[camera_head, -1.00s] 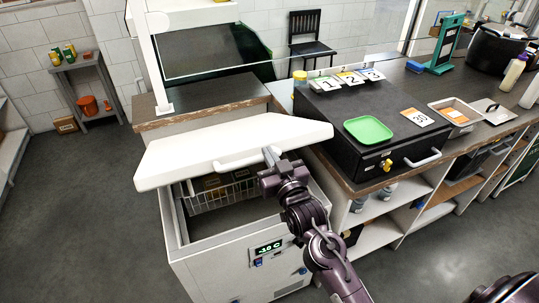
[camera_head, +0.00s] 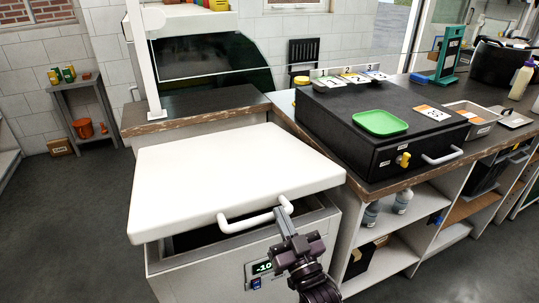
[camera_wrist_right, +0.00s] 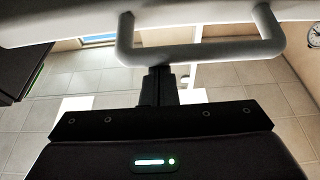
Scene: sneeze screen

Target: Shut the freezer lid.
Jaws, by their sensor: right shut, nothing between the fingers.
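The white freezer lid (camera_head: 230,175) is tilted part-way open over the freezer (camera_head: 225,275), with a dark gap under its front edge. Its white bar handle (camera_head: 255,217) is on the front edge. My right gripper (camera_head: 284,204) is shut and empty, its fingertips at the right end of the handle. In the right wrist view the shut fingers (camera_wrist_right: 159,72) reach up to the handle bar (camera_wrist_right: 205,53); whether they touch it I cannot tell. The freezer's inside is mostly hidden by the lid. My left gripper is not in view.
A black counter unit (camera_head: 375,115) with a green tray (camera_head: 380,122) stands right of the freezer, above open shelves (camera_head: 400,240). A wooden-edged counter (camera_head: 195,115) with a clear screen is behind the lid. The floor at left (camera_head: 70,220) is clear.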

